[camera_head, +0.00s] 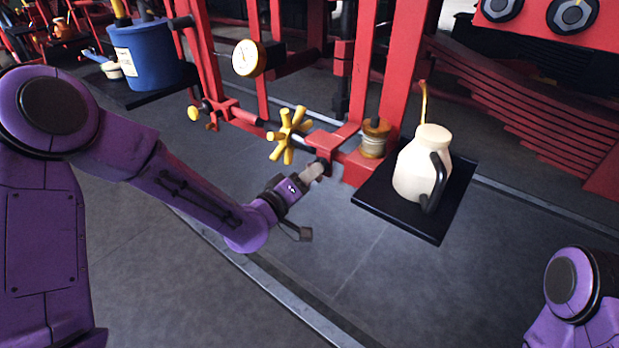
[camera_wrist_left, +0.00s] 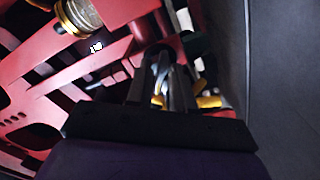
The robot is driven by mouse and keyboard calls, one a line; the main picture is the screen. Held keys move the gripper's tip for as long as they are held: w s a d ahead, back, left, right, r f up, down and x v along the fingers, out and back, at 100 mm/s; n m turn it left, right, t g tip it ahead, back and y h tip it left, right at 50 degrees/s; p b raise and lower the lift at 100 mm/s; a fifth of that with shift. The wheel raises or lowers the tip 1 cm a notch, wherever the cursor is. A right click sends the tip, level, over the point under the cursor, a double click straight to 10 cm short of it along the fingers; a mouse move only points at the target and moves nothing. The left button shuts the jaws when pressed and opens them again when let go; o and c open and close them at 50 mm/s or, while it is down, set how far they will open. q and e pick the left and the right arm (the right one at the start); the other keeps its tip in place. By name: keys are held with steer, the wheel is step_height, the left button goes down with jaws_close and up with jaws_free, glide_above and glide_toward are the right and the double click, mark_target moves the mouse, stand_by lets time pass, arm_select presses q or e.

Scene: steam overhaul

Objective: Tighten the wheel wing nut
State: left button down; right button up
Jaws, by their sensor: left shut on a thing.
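My left gripper (camera_head: 314,171) reaches in from the left at the end of the red frame's lower crossbar. Its fingers are closed there on a small part that they almost wholly hide, which I take to be the wheel wing nut. In the left wrist view the gripper (camera_wrist_left: 166,62) has its fingertips close together in front of a dark red round fitting (camera_wrist_left: 160,24). I cannot make out the nut's wings or how far it is turned. A yellow star-shaped handwheel (camera_head: 289,135) stands just left of and behind the gripper. My right gripper is out of view.
A cream oil can (camera_head: 415,165) stands on a black tray (camera_head: 390,212) right of the gripper. A brass-capped glass cup (camera_head: 374,138) sits on the red frame (camera_head: 398,70). A pressure gauge (camera_head: 246,58) and a blue can (camera_head: 145,55) are further back. The floor in front is clear.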

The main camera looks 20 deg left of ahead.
arm_select(q)
steer(key=m+b, duration=0.3)
steer(key=m, duration=0.6)
steer(key=shift+m, duration=0.4)
stand_by(1.0)
steer(key=c, duration=1.2)
jaws_free()
steer(key=shift+c, duration=0.2)
steer(key=p+v, duration=0.7)
steer(key=v, duration=0.3)
steer(key=shift+s, duration=0.25)
